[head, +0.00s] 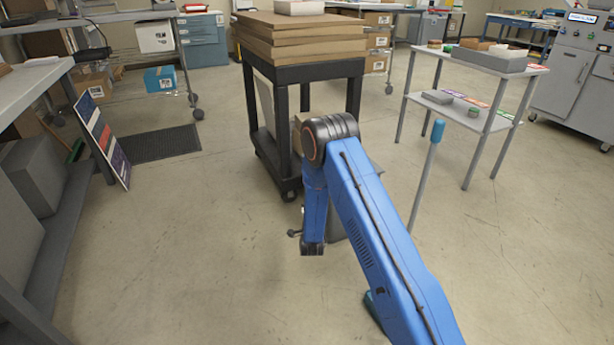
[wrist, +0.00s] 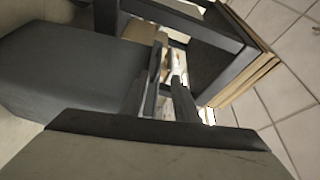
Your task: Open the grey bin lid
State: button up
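The grey bin (head: 337,228) stands on the floor before the black cart. My blue arm covers most of it in the head view, so the lid's position cannot be made out there. In the wrist view a large dark grey block (wrist: 60,75), which looks like the bin, lies to the left of my fingers. My gripper (wrist: 168,70) shows two dark fingers with a narrow gap between them, and nothing is seen held. Whether a finger touches the bin cannot be told. In the head view the gripper is mostly hidden at the forearm's lower end.
The black cart (head: 305,73) carries stacked brown boards (head: 305,45) close behind my arm. A white shelf table (head: 470,118) is farther right. A sign board (head: 103,135) leans at left. Floor at front left is clear.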

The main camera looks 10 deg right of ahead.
jog(key=w, duration=0.5)
jog(key=w+d, duration=0.1)
jog(key=w, duration=0.5)
jog(key=w+d, duration=0.1)
jog(key=w, duration=0.5)
jog(key=shift+r, duration=0.3)
grip_shut()
